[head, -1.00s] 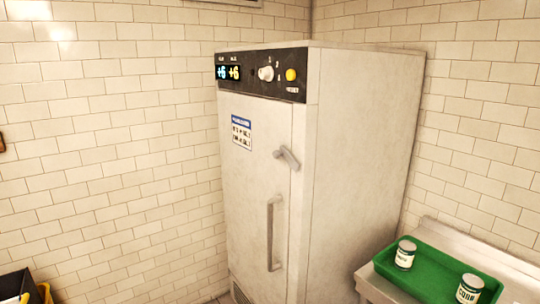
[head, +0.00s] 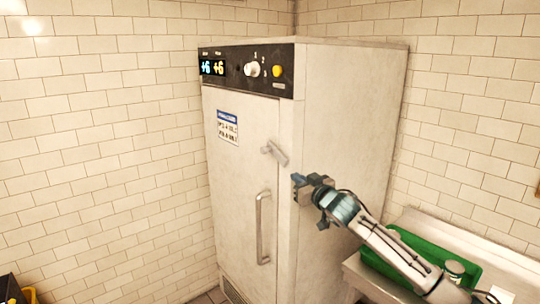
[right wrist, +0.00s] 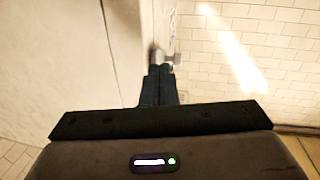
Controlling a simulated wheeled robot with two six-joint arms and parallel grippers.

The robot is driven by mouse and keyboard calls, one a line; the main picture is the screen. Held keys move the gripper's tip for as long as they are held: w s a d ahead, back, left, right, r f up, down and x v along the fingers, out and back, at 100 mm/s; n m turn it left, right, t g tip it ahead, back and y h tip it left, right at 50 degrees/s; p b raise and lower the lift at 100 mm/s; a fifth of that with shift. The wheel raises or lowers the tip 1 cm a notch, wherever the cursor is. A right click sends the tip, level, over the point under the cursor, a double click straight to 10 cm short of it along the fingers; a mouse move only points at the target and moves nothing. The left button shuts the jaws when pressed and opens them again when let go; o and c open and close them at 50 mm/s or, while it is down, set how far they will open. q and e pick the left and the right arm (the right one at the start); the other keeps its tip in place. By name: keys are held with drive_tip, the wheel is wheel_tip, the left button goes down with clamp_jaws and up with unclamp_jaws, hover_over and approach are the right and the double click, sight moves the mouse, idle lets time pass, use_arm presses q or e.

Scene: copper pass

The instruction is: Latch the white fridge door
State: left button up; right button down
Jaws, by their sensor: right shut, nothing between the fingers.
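The white fridge (head: 345,120) stands in the corner with its door (head: 232,175) facing front-left; the door looks closed. A grey latch lever (head: 276,153) sits high near the door's right edge, slanting down to the right. Below it is a long vertical bar handle (head: 262,228). My right gripper (head: 297,180) is in front of the fridge's front right edge, just right of and below the lever, apart from it in the picture. In the right wrist view its fingers (right wrist: 159,85) are together and empty. A blurred grey metal part (right wrist: 156,55) shows just beyond the tips. My left gripper is out of view.
A control panel (head: 230,70) with lit displays, a knob and a yellow button spans the fridge's top front. At right, a metal counter (head: 408,216) holds a green tray (head: 415,242) with a can (head: 454,269), under my right arm. Tiled walls close the corner.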

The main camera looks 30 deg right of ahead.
sight(270, 151)
drive_tip(key=s+a+r+n+t+y, duration=0.1)
drive_tip(key=s+a+r, duration=0.15)
drive_tip(key=r, duration=0.55)
drive_tip(key=w+p, duration=0.2)
drive_tip(key=w, duration=0.2)
drive_tip(key=w+f+p, duration=0.1)
drive_tip(key=w+p, duration=0.2)
drive_tip(key=w, duration=0.2)
drive_tip(key=w+p, duration=0.3)
drive_tip(key=w, duration=0.1)
drive_tip(key=shift+w+f, duration=0.15)
drive_tip(key=shift+f, duration=0.05)
drive_tip(key=shift+w+f, duration=0.2)
drive_tip(key=shift+f, duration=0.15)
